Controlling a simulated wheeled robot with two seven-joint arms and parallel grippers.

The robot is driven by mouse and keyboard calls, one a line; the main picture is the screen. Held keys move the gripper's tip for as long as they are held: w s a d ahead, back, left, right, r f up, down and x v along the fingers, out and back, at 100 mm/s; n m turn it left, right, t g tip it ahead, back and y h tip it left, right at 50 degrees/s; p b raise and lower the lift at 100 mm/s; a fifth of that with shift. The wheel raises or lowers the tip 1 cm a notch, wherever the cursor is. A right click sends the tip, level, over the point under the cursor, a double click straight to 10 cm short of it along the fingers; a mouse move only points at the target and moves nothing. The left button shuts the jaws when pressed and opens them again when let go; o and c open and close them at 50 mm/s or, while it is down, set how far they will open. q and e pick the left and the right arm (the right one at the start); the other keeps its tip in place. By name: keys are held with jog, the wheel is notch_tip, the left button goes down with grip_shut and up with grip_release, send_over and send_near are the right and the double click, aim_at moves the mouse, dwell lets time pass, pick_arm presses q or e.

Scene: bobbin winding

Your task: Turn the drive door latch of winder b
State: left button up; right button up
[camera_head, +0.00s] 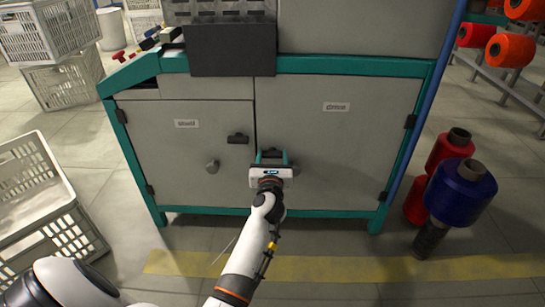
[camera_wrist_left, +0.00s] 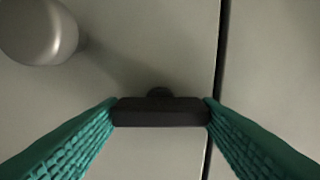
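The winder cabinet (camera_head: 184,180) has two grey doors in a teal frame. The right door (camera_head: 340,150) bears a label reading "drive" (camera_head: 336,107). My left gripper (camera_head: 271,156) is at that door's left edge, beside the seam, and mostly hides the latch in the head view. In the left wrist view the black bar-shaped latch (camera_wrist_left: 160,112) lies between my teal fingers, with both fingertips against its ends. The bar lies straight across this view. A round grey knob (camera_wrist_left: 38,28) is near it. My right gripper is not in view.
The left door has its own black latch (camera_head: 237,138) and a knob (camera_head: 212,166). Grey crates (camera_head: 40,215) stand on the left. Red and blue bobbins (camera_head: 460,190) stand on the floor at the right. A yellow stripe (camera_head: 350,268) crosses the floor in front.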

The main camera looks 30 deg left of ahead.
pick_arm(q)
jog(key=c, duration=0.5)
jog(key=shift+o, duration=0.2)
